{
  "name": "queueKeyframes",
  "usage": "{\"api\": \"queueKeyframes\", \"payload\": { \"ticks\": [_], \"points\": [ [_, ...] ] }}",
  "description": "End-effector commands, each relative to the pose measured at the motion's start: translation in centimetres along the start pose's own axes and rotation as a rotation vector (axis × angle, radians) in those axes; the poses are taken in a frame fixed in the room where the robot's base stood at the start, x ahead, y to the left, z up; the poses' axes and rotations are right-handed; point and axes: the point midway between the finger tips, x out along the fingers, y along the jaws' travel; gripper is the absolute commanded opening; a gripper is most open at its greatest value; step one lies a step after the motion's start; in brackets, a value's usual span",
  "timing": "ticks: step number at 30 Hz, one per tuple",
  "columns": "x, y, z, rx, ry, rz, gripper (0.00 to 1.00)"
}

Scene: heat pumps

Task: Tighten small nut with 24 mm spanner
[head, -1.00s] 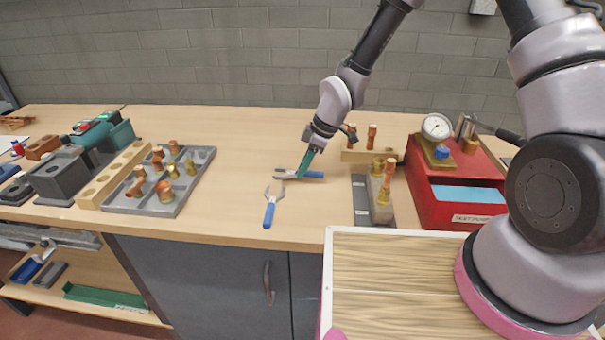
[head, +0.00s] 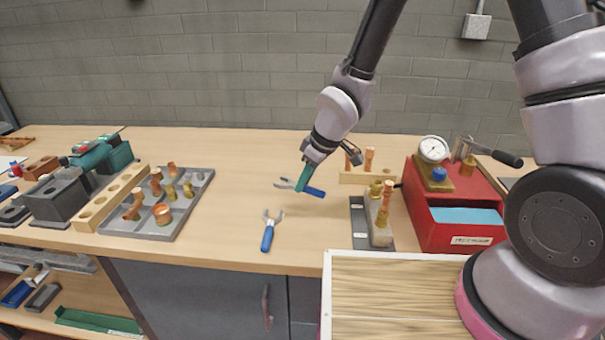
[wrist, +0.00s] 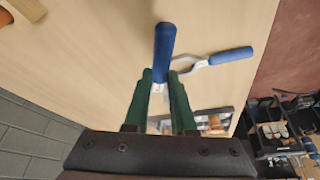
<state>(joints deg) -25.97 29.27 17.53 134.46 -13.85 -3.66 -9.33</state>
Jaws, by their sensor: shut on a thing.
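My gripper (head: 304,184), with green fingers, is shut on a blue-handled spanner (head: 315,192). The spanner's grey open jaw points left, and its handle slopes down to the right. In the wrist view the held handle (wrist: 164,50) sticks out beyond the fingertips. A second blue-handled spanner (head: 267,238) lies on the bench nearer the front edge, apart from my gripper; it also shows in the wrist view (wrist: 232,56). I cannot read a size on either. A brass and copper fitting (head: 384,205) stands on a grey block to the right; its small nut is hard to make out.
A red box (head: 425,232) with a gauge (head: 433,150) stands at the right. Upright copper pieces (head: 369,160) stand in a wooden rack behind the block. A grey tray (head: 150,222) of fittings is at the left. The bench between tray and spanners is clear.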

Motion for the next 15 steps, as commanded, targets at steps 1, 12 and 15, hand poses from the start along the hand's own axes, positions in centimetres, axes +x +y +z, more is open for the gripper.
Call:
{"api": "queueKeyframes", "payload": {
  "ticks": [1, 12, 15],
  "points": [
    [0.0, -0.5, 0.2, 0.021, -0.001, 0.011, 0.0],
    [0.0, -1.7, 1.7, 0.234, -0.002, 0.099, 0.0],
    [-0.1, -1.9, 2.0, 0.293, -0.002, 0.123, 0.0]
  ]
}}
